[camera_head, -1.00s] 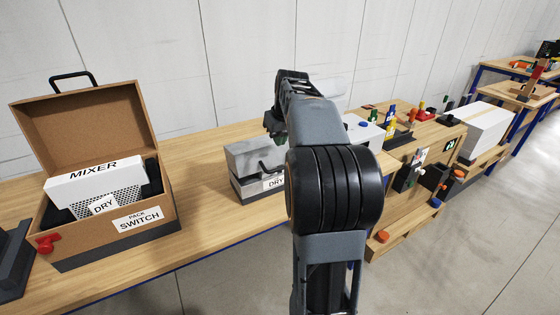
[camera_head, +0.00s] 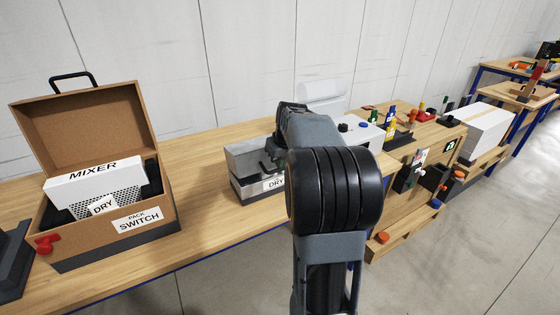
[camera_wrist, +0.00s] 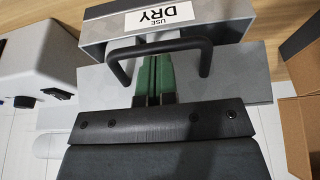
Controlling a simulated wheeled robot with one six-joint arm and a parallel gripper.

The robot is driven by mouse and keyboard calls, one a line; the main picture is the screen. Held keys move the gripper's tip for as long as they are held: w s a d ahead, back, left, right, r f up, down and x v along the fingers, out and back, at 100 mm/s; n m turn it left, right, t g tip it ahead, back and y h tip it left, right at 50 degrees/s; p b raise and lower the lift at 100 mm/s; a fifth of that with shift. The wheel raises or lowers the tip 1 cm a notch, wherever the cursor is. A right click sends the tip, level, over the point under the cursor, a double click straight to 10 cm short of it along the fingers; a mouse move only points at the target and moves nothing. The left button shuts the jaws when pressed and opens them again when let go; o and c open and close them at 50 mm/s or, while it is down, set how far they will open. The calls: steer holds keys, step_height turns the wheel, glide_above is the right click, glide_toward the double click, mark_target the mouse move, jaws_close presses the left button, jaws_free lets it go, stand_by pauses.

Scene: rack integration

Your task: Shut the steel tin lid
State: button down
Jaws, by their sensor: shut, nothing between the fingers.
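The steel tin (camera_head: 258,189) is a grey box with a "DRY" label on its front, standing on the bench. Its grey lid (camera_head: 245,157) shows over it, partly hidden by my arm. I cannot tell whether the lid is fully down. In the wrist view the tin's labelled side (camera_wrist: 105,27) is at the top, with a black bar handle (camera_wrist: 160,47) below it and a flat grey panel (camera_wrist: 240,87) beneath. My gripper (camera_wrist: 154,66) has its green fingers together and empty, close to the handle's bar; contact is unclear. In the head view my gripper (camera_head: 268,166) is at the tin.
An open brown case (camera_head: 115,245) with a white mixer (camera_head: 95,180) stands at the left. A white device with knobs (camera_head: 362,132) is just right of the tin, partly behind my arm. The bench top (camera_head: 200,165) between case and tin is clear.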

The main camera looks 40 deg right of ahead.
step_height(320, 180, down, 5)
steer(key=s+t+b, duration=0.1)
steer(key=s+b, duration=0.1)
steer(key=b, duration=0.5)
steer(key=w+p+v, duration=0.1)
steer(key=p+v, duration=0.3)
steer(key=v, duration=0.9)
steer(key=shift+r, duration=0.5)
